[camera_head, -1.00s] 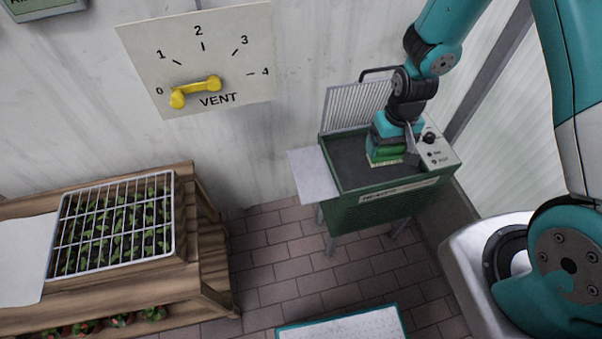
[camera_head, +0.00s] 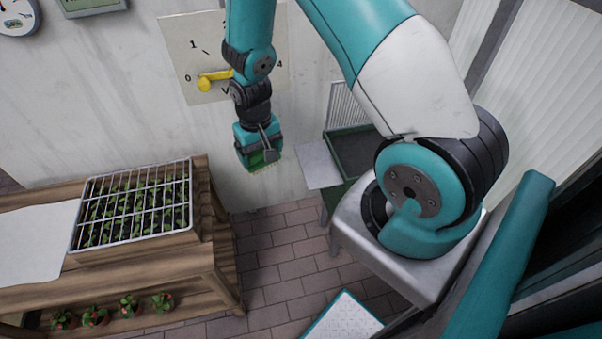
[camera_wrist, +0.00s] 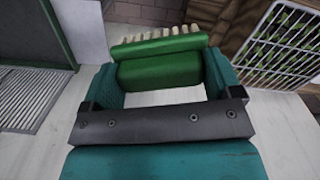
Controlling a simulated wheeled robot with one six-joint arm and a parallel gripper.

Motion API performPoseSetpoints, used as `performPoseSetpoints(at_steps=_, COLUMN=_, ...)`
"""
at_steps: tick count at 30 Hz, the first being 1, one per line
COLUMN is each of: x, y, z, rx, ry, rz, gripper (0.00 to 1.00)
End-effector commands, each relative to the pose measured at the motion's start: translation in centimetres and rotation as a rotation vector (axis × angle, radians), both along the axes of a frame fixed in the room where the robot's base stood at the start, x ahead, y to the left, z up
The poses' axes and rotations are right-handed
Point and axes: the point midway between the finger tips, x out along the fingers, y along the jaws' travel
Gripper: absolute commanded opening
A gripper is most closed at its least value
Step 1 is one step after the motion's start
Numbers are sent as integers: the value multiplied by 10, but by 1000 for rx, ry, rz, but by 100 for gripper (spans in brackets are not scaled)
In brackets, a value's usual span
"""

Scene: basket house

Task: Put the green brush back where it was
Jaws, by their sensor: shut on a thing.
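The green brush (camera_wrist: 160,68) is between the two fingers of my gripper (camera_wrist: 162,80) in the wrist view, its pale bristles pointing away from the gripper. In the head view, my gripper (camera_head: 259,150) points down in the air between the bench and the green machine, shut on the brush (camera_head: 263,159). Only a small part of the brush shows there, below the fingers.
A wooden bench (camera_head: 222,262) at the left holds a seedling tray under a white wire grid (camera_head: 133,203) and a white sheet (camera_head: 35,240). The green machine (camera_head: 333,195) is partly hidden by my arm.

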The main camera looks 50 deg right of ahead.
Motion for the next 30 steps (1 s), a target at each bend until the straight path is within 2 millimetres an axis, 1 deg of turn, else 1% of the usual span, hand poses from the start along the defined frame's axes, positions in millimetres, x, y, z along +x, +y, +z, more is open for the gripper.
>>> performPoseSetpoints(at_steps=1, x=8, y=-17, z=-15, rx=-1, ry=-6, rz=-119, gripper=63)
performPoseSetpoints(at_steps=2, x=13, y=-27, z=-19, rx=-1, ry=-7, rz=-200, gripper=63)
performPoseSetpoints(at_steps=5, x=26, y=-67, z=-28, rx=0, ry=-10, rz=-519, gripper=63)
performPoseSetpoints(at_steps=6, x=30, y=-85, z=-31, rx=0, ry=-11, rz=-658, gripper=63)
performPoseSetpoints(at_steps=8, x=34, y=-114, z=-33, rx=0, ry=-11, rz=-870, gripper=63)
performPoseSetpoints(at_steps=9, x=34, y=-133, z=-34, rx=1, ry=-11, rz=-1012, gripper=63)
performPoseSetpoints(at_steps=11, x=33, y=-160, z=-33, rx=2, ry=-10, rz=-1215, gripper=63)
performPoseSetpoints(at_steps=12, x=31, y=-177, z=-32, rx=2, ry=-10, rz=-1341, gripper=63)
performPoseSetpoints(at_steps=15, x=23, y=-211, z=-27, rx=1, ry=-7, rz=-1603, gripper=63)
performPoseSetpoints(at_steps=18, x=16, y=-233, z=-21, rx=1, ry=-5, rz=-1783, gripper=63)
performPoseSetpoints(at_steps=19, x=14, y=-238, z=-20, rx=1, ry=-6, rz=-1820, gripper=63)
performPoseSetpoints(at_steps=21, x=11, y=-244, z=-19, rx=0, ry=-1, rz=-1878, gripper=63)
performPoseSetpoints(at_steps=23, x=10, y=-246, z=-23, rx=-1, ry=2, rz=-1903, gripper=63)
performPoseSetpoints(at_steps=26, x=9, y=-246, z=-41, rx=-2, ry=5, rz=-1911, gripper=63)
performPoseSetpoints(at_steps=30, x=9, y=-245, z=-81, rx=-3, ry=7, rz=-1908, gripper=63)
